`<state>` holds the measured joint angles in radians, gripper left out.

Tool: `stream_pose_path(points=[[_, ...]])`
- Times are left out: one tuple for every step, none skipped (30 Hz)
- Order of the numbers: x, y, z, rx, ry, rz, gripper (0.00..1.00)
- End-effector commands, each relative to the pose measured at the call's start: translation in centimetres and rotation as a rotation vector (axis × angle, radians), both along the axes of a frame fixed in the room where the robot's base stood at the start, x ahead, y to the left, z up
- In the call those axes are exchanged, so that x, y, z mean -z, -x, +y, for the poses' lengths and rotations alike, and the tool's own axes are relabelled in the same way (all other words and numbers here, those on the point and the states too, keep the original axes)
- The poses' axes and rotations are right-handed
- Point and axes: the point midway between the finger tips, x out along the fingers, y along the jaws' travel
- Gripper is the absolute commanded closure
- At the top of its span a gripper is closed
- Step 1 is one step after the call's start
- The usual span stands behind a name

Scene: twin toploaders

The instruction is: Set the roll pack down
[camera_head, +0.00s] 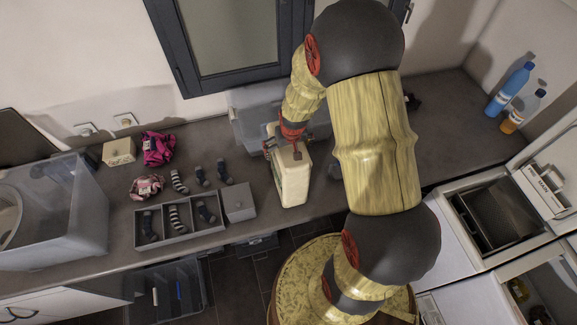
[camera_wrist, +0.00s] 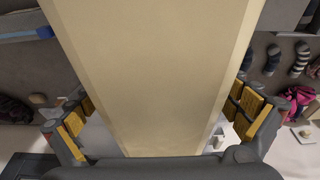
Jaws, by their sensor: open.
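A tall cream block (camera_head: 292,180), which I take to be the roll pack, stands upright near the counter's front edge, just right of the sock tray. It fills the middle of the wrist view (camera_wrist: 150,75). My gripper (camera_head: 291,150) is at its upper part, largely hidden by my arm. In the wrist view my open gripper (camera_wrist: 160,112) has its yellow-padded fingers on both sides of the block, with visible gaps. The block's underside is hidden, so its contact with the counter cannot be seen clearly.
A grey sock tray (camera_head: 180,238) and a small grey box (camera_head: 238,202) lie to the left. A translucent bin (camera_head: 240,125) stands behind the block. A large clear tub (camera_head: 75,225) is far left. Two bottles (camera_head: 510,88) stand at back right. The counter (camera_head: 450,130) behind my arm is mostly clear.

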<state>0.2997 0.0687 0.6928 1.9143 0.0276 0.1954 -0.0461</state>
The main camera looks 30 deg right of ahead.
Motion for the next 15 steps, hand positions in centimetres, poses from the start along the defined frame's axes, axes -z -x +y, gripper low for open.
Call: stream_pose_path(points=[[0.1, -0.01, 0.0, 0.0, 0.0, 0.0, 0.0], [0.13, -0.01, 0.0, 0.0, 0.0, 0.0, 0.0], [0.16, 0.0, 0.0, 0.0, 0.0, 0.0, 0.0], [0.18, 0.0, 0.0, 0.0, 0.0, 0.0, 0.0], [0.19, 0.0, 0.0, 0.0, 0.0, 0.0, 0.0], [0.19, 0.0, 0.0, 0.0, 0.0, 0.0, 0.0], [0.18, 0.0, 0.0, 0.0, 0.0, 0.0, 0.0], [0.17, -0.01, 0.0, 0.0, 0.0, 0.0, 0.0], [0.16, 0.0, 0.0, 0.0, 0.0, 0.0, 0.0], [0.15, -0.01, 0.0, 0.0, 0.0, 0.0, 0.0], [0.15, -0.01, 0.0, 0.0, 0.0, 0.0, 0.0], [0.15, -0.01, 0.0, 0.0, 0.0, 0.0, 0.0], [0.14, -0.01, 0.0, 0.0, 0.0, 0.0, 0.01], [0.14, -0.01, 0.0, 0.0, 0.0, 0.0, 0.02], [0.14, -0.01, 0.0, 0.0, 0.0, 0.0, 0.05]])
